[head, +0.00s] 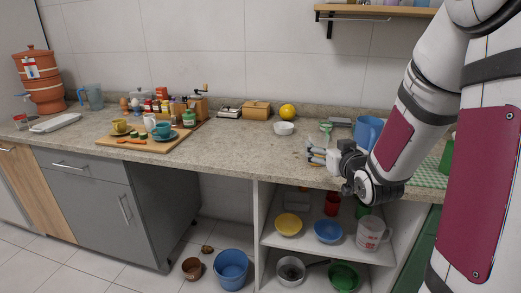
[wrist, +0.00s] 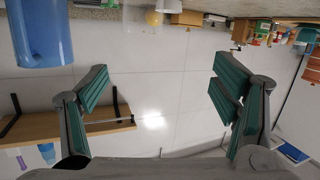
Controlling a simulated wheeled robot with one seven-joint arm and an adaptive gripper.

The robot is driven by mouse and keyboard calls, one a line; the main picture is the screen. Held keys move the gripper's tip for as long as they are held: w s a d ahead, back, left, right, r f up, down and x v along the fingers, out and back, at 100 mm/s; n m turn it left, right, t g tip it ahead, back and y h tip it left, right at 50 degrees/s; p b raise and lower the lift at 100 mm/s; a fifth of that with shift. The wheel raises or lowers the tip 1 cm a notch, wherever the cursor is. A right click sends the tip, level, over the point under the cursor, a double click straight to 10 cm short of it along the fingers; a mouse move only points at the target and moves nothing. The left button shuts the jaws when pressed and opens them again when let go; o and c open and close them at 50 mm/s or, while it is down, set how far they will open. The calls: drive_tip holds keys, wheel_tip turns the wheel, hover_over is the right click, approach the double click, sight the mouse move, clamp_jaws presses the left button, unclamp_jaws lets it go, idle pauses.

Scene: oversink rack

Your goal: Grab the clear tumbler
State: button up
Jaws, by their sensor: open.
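I cannot make out the clear tumbler for certain in either view. My gripper (head: 313,155) is over the front part of the counter in the head view, fingers pointing left. In the wrist view my gripper (wrist: 163,82) is open, its green-padded fingers wide apart with nothing between them. A clear measuring jug (head: 372,233) with red markings and a handle stands on the shelf below the counter, below my gripper. A blue pitcher (head: 367,131) stands on the counter behind my wrist; a blue vessel also shows in the wrist view (wrist: 38,32).
The counter (head: 235,145) is clear left of my gripper. A white bowl (head: 284,128), yellow ball (head: 288,111) and wooden box (head: 256,109) stand behind. A laden cutting board (head: 152,146) is farther left. Bowls (head: 288,224) (head: 328,231) fill the under-counter shelf. A wall shelf (head: 375,11) hangs above.

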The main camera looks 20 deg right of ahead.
wheel_tip(320, 180, down, 4)
drive_tip(key=d+t+b, duration=0.1)
drive_tip(key=d+b, duration=0.1)
drive_tip(key=t, duration=0.1)
approach(319, 137)
drive_tip(key=shift+m, duration=0.4)
drive_tip(key=x, duration=0.4)
drive_tip(key=a+r+x, duration=0.1)
drive_tip(key=x, duration=0.2)
drive_tip(key=shift+w+a+b, duration=0.1)
drive_tip(key=shift+w+b, duration=0.15)
drive_tip(key=shift+b, duration=0.1)
drive_tip(key=c, duration=1.4)
drive_tip(key=shift+o, duration=0.2)
drive_tip(key=shift+r, duration=0.2)
drive_tip(key=s+r+p, duration=0.1)
drive_tip(key=s+r, duration=0.1)
drive_tip(key=s, duration=0.6)
drive_tip(key=s+r, duration=0.2)
drive_tip(key=s, duration=0.6)
drive_tip(key=shift+d+r+p, duration=0.35)
